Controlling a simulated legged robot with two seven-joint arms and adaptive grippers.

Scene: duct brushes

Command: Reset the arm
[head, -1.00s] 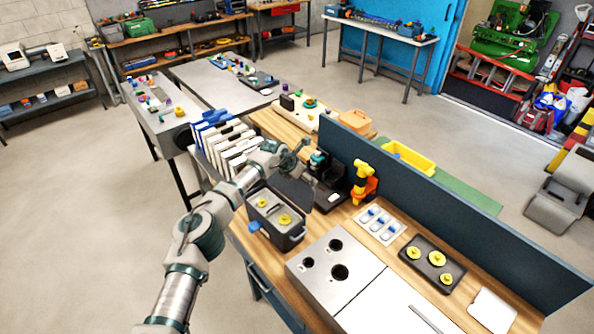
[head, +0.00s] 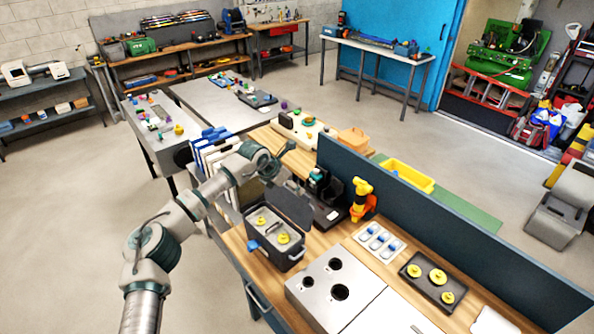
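My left arm comes in from the lower left and bends over the left end of the wooden workbench (head: 236,247). My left gripper (head: 288,148) is at the arm's far end, above the bench's back left part, near a row of white and blue upright folders (head: 207,146). It is small and seen from behind, so I cannot tell whether it is open. No held object shows. My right gripper is not in view. A dark open box (head: 290,257) with yellow round brushes stands below the arm. A black tray (head: 414,281) with yellow brushes lies at the right.
A grey block with round holes (head: 311,284) sits at the bench front. A white tray with blue-white items (head: 363,243), an orange-yellow device (head: 361,203) and a dark blue divider panel (head: 440,228) stand behind it. Grey tables (head: 190,90) are farther left.

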